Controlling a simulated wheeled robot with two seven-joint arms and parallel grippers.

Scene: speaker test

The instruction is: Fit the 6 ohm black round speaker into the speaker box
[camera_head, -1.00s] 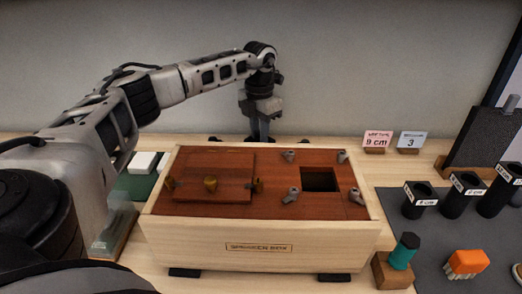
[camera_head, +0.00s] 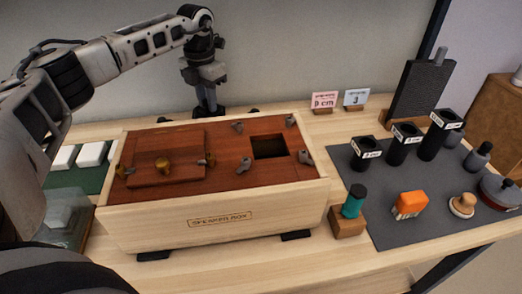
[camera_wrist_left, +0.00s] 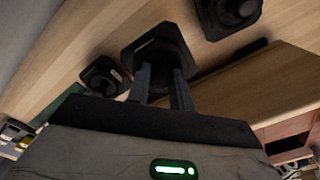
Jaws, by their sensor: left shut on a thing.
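The wooden speaker box (camera_head: 222,220) stands mid-table with a red-brown top and a square dark opening (camera_head: 268,147) at the top's right; the box's edge also shows in the left wrist view (camera_wrist_left: 245,88). My left gripper (camera_head: 207,108) reaches down behind the box, its tips partly hidden there. In the left wrist view, its fingers (camera_wrist_left: 161,88) are shut on a black round speaker (camera_wrist_left: 150,42) with an angular frame. I cannot read an ohm mark. Two other black speakers, one at left (camera_wrist_left: 103,77) and one at top (camera_wrist_left: 233,14), lie near it. My right gripper is out of view.
Clamps (camera_head: 243,166) surround the opening. A brown panel (camera_head: 150,172) with a knob lies on the top's left. Cards (camera_head: 323,101) stand behind the box. A grey mat (camera_head: 405,230) at right carries labelled black tubes (camera_head: 404,145) and an orange brush (camera_head: 409,204).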

